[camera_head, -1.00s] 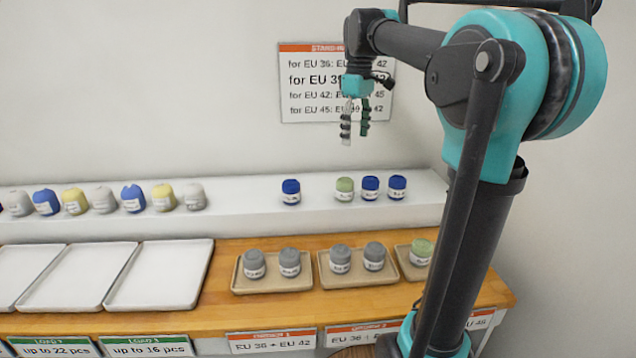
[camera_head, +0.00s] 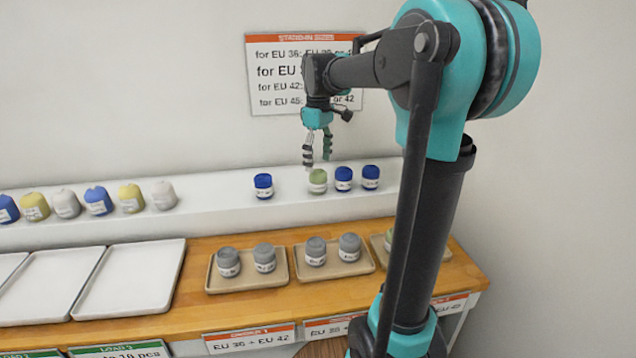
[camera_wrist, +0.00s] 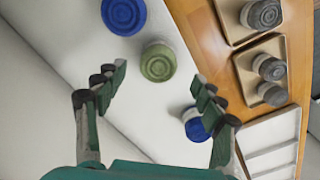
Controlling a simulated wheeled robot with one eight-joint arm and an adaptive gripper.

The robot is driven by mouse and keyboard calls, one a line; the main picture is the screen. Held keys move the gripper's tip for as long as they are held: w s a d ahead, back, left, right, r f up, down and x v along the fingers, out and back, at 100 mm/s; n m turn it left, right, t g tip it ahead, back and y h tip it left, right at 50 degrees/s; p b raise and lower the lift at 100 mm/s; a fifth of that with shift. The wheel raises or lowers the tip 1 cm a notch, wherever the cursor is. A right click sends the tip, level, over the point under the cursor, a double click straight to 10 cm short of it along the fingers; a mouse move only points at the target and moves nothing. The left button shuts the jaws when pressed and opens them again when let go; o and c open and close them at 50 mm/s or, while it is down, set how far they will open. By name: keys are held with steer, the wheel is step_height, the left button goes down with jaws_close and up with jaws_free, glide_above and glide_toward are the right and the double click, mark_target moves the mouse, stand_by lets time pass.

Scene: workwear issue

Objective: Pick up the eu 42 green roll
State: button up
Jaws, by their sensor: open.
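A green roll (camera_head: 318,180) with a white label stands upright on the white shelf, between a blue roll on its left and two blue rolls on its right. Its label is too small to read. My gripper (camera_head: 318,160) is open and empty, pointing down just above the green roll. In the wrist view the green roll (camera_wrist: 158,62) shows from above, ahead of and between my open fingertips (camera_wrist: 158,85), not touched by them. Another green roll (camera_head: 388,238) stands on the right tray, partly hidden by my arm.
Blue rolls (camera_head: 343,178) and (camera_head: 370,177) stand close on the right, and a blue roll (camera_head: 263,185) stands further left. Grey rolls stand on beige trays (camera_head: 248,283) below. Empty white trays (camera_head: 130,275) lie left. A sign (camera_head: 262,100) hangs on the wall behind.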

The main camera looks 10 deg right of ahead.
mark_target(318, 172)
steer(key=shift+w+f, duration=0.15)
steer(key=shift+f, duration=2.55)
steer(key=shift+c, duration=0.5)
steer(key=c, duration=1.2)
